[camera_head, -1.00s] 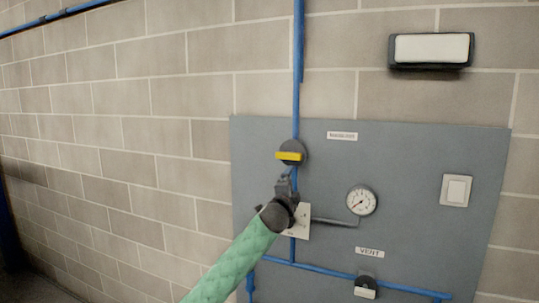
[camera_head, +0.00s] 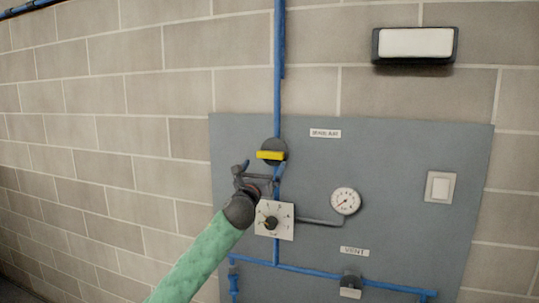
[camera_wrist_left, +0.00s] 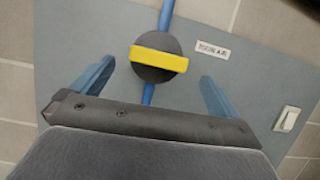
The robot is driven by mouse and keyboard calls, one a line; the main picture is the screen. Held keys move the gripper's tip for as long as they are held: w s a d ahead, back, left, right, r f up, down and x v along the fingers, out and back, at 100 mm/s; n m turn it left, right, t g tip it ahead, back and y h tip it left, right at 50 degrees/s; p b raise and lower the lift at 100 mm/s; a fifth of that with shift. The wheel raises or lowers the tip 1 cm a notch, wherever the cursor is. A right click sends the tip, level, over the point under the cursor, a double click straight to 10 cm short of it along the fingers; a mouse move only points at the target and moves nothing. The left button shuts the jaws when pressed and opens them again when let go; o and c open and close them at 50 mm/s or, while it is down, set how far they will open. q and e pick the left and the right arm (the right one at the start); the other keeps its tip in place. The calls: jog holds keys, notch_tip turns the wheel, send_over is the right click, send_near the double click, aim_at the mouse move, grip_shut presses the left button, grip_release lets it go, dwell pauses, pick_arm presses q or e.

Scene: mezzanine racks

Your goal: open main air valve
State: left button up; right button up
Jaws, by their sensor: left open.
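The main air valve (camera_head: 273,152) is a dark round body with a yellow bar handle on the blue vertical pipe. The handle lies crosswise to the pipe. The valve also shows in the left wrist view (camera_wrist_left: 159,60), ahead of the fingers and between their lines. My left gripper (camera_head: 263,166) is open and empty, just below and slightly left of the valve. In the left wrist view its two blue fingers (camera_wrist_left: 155,85) are spread wide, apart from the handle. My right gripper is not in view.
A grey panel (camera_head: 400,150) on the block wall carries a gauge (camera_head: 345,201), a dial plate (camera_head: 285,222), a white switch (camera_head: 440,187) and a lower valve (camera_head: 351,283) under a VENT label. A wall lamp (camera_head: 415,44) hangs above. Blue pipes cross the panel's lower part.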

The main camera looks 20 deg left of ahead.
aim_at(269, 156)
pick_arm(q)
jog(key=shift+w+r, duration=0.15)
jog(key=shift+w, duration=0.2)
jog(key=shift+p+x, duration=0.9)
jog(key=shift+x, duration=0.05)
jog(key=shift+p+x, duration=1.4)
jog(key=shift+x, duration=1.15)
jog(key=shift+w, duration=0.1)
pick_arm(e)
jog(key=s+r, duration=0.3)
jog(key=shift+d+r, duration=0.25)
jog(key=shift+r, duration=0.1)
pick_arm(q)
jog(key=shift+c, duration=0.4)
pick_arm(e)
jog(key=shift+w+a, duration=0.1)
pick_arm(q)
jog(key=c, duration=0.8)
